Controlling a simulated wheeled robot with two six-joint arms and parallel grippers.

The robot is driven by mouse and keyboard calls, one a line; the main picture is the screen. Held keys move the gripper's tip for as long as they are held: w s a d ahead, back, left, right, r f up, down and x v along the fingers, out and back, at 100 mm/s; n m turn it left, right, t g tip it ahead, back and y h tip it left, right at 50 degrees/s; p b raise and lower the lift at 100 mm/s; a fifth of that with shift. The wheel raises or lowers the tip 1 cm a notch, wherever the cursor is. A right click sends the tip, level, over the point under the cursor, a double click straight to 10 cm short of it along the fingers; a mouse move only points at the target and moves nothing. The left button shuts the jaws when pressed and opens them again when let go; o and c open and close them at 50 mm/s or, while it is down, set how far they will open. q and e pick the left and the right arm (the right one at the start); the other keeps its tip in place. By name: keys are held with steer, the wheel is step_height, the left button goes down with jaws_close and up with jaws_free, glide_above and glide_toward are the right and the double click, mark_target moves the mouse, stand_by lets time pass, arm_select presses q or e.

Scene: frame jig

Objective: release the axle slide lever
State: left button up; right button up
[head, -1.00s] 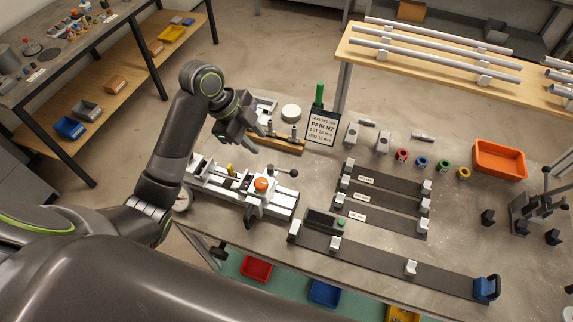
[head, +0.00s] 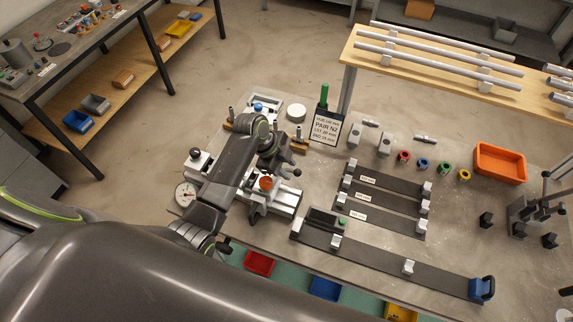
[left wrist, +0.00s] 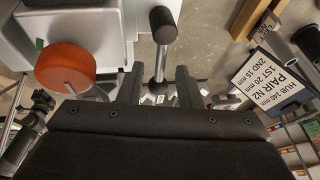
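The jig (head: 275,205), a light metal frame with an orange knob (head: 266,183), stands on the bench and is partly covered by my left arm. A lever with a dark knob (head: 297,172) sticks out at its right end. In the left wrist view the lever (left wrist: 160,65) is a metal rod with a black end, and the orange knob (left wrist: 65,68) is to its left. My left gripper (head: 286,161) is over the jig's right end. In the wrist view its two fingers (left wrist: 158,87) are apart, one on each side of the lever; contact is not clear. My right gripper is not in view.
A sign (head: 326,128) and a white round piece (head: 296,111) stand behind the jig. Dark rails (head: 380,262) with light blocks lie to the right, with coloured rings and an orange bin (head: 499,162) beyond. A dial gauge (head: 185,194) is at the jig's left.

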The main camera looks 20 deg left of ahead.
arm_select(q)
steer(key=shift+c, duration=0.6)
jaws_close()
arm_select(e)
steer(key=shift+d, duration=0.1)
